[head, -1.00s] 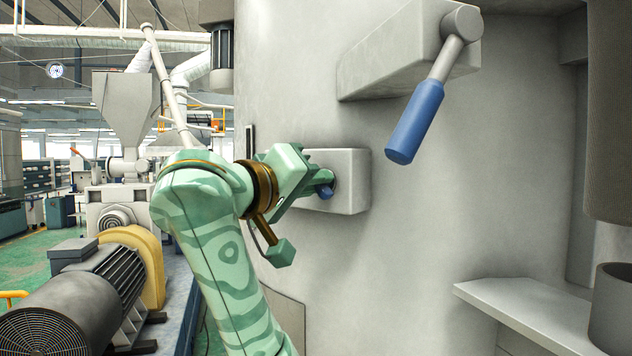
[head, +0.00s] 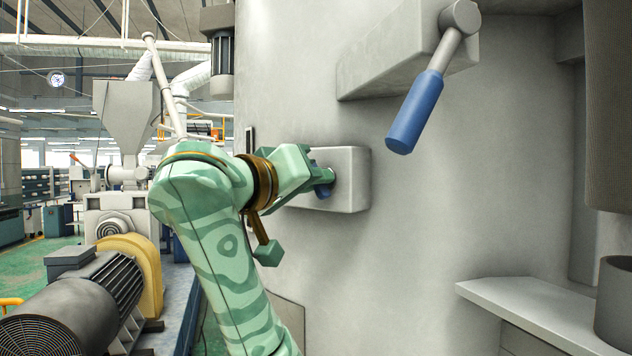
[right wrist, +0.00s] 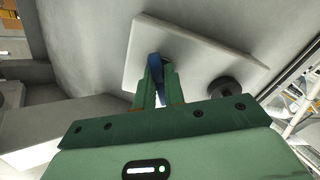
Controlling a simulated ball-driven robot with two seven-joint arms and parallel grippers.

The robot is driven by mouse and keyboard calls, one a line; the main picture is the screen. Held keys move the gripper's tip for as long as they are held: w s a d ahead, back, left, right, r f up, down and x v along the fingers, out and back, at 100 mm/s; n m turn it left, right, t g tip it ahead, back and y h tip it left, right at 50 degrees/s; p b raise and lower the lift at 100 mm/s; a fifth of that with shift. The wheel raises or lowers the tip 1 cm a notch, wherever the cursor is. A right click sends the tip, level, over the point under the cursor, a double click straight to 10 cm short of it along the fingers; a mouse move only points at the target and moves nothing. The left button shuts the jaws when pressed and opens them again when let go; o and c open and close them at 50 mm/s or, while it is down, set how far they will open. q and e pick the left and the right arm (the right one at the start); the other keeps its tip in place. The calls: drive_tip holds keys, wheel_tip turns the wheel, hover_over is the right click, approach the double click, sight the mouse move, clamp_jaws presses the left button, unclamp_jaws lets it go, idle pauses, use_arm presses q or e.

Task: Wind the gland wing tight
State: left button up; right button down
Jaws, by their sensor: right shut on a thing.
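The gland wing (head: 323,192) is a small blue part on the face of a light grey block (head: 348,180), which juts from the large grey machine wall. My right gripper (head: 327,177) is at the block's face, shut on the wing and hiding most of it. In the right wrist view the blue wing (right wrist: 155,68) stands between the two green fingers (right wrist: 157,85), in front of the grey plate-like face. The wing's shaft is hidden. My left gripper shows in neither view.
A blue-handled lever (head: 415,112) hangs from a grey housing above and right of the block. A grey shelf (head: 540,312) with a dark cylinder (head: 614,305) sits at lower right. A motor (head: 75,310) stands at lower left. A dark round knob (right wrist: 223,88) shows beside the wing in the wrist view.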

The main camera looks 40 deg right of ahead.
drive_tip(key=shift+f+m+b, duration=0.1)
drive_tip(key=shift+m+b, duration=0.5)
drive_tip(key=shift+m, duration=0.8)
drive_tip(key=c, duration=1.4)
unclamp_jaws()
drive_tip(key=shift+o, duration=0.2)
drive_tip(key=shift+w, duration=0.1)
drive_tip(key=shift+a, duration=0.15)
drive_tip(key=s+a, duration=0.1)
drive_tip(key=a, duration=0.6)
drive_tip(key=shift+a+b, duration=0.3)
drive_tip(key=shift+a, duration=0.1)
drive_tip(key=o, duration=0.5)
